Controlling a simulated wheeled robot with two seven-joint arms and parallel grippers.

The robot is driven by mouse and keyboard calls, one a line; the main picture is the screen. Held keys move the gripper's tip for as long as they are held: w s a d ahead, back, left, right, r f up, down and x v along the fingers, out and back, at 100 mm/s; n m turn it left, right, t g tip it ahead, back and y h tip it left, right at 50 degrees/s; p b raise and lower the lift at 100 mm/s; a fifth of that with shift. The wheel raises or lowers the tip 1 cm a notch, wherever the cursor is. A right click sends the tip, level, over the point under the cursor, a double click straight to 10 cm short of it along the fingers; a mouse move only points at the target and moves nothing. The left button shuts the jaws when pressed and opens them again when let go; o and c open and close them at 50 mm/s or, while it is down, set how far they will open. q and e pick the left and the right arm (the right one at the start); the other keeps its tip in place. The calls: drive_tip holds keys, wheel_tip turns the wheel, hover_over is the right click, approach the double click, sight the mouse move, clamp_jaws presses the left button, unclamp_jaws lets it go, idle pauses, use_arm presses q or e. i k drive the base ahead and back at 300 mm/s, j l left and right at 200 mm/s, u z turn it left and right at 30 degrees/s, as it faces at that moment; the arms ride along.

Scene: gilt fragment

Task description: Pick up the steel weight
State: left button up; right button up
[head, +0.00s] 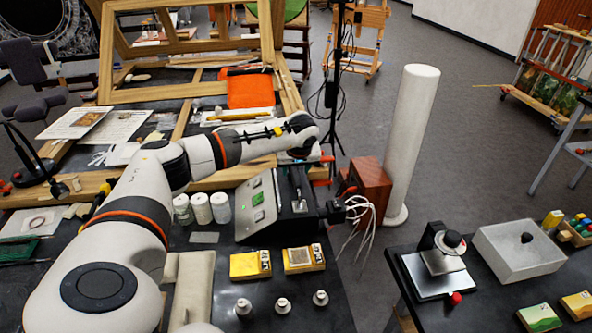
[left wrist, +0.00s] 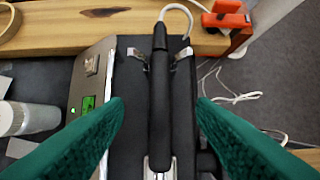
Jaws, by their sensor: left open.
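Three small steel weights with knobs stand in a row on the near part of the black bench in the head view: a left one (head: 243,307), a middle one (head: 283,305) and a right one (head: 320,298). I cannot tell which is meant. My left gripper (head: 299,158) is over the far side of a grey instrument, well beyond the weights; its fingers are hard to make out there. In the left wrist view its green fingers (left wrist: 160,108) are apart, with the instrument's black handle (left wrist: 160,85) visible between them. No weight shows there. My right gripper is out of view.
The instrument (head: 258,207) with a green display stands between arm and weights. White jars (head: 201,208) stand left of it; yellow boxes (head: 250,265) lie just behind the weights. A second table at right bears a balance (head: 440,275) and a grey box (head: 520,255).

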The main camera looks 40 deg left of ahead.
sight(282, 307)
drive_tip(key=k+l, duration=0.2)
drive_tip(key=l, duration=0.15)
drive_tip(key=k+l, duration=0.15)
drive_tip(key=l, duration=0.2)
drive_tip(key=k+l, duration=0.2)
drive_tip(key=l, duration=0.15)
drive_tip(key=k+l, duration=0.2)
drive_tip(key=l, duration=0.15)
drive_tip(key=k+l, duration=0.2)
drive_tip(key=l, duration=0.15)
